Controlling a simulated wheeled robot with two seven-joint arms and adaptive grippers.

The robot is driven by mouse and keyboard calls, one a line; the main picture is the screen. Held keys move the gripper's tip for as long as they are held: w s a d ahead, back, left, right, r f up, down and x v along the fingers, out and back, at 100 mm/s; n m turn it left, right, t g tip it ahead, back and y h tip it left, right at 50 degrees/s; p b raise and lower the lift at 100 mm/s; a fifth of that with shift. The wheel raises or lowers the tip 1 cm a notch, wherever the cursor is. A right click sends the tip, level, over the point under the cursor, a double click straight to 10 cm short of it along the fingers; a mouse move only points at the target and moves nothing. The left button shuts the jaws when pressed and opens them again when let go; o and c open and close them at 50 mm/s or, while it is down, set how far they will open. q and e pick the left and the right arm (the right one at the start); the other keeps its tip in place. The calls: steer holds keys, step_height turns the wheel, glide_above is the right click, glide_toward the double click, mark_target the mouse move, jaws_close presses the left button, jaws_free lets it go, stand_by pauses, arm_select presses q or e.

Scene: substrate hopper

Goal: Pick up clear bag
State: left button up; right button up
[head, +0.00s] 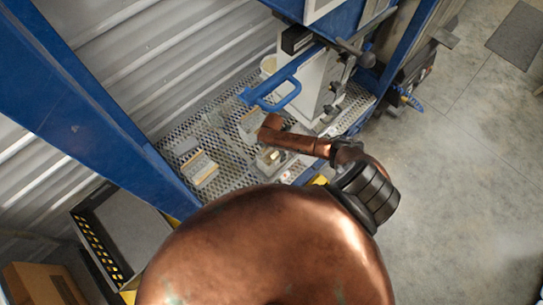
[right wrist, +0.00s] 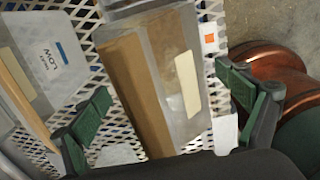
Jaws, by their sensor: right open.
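In the right wrist view my right gripper (right wrist: 163,83) is open, with one green-padded finger on each side of a clear bag (right wrist: 178,70). The bag looks boxy, with brown contents along its left side and a pale label. Nothing is gripped; I cannot tell whether a finger touches it. A second clear bag (right wrist: 52,62) with a label reading LOW lies to the left. In the head view a clear bag (head: 200,169) with a pale label lies on the perforated platform. My copper arm hides part of the platform. My left gripper is not seen.
The white perforated platform (head: 228,176) stands below a blue frame (head: 75,85). A blue handle (head: 285,98) and white panel (head: 312,85) rise behind the bags. A cardboard box (head: 42,284) is at lower left. Open concrete floor (head: 460,180) lies right.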

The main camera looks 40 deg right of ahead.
steer(key=shift+c, duration=0.5)
steer(key=c, duration=2.1)
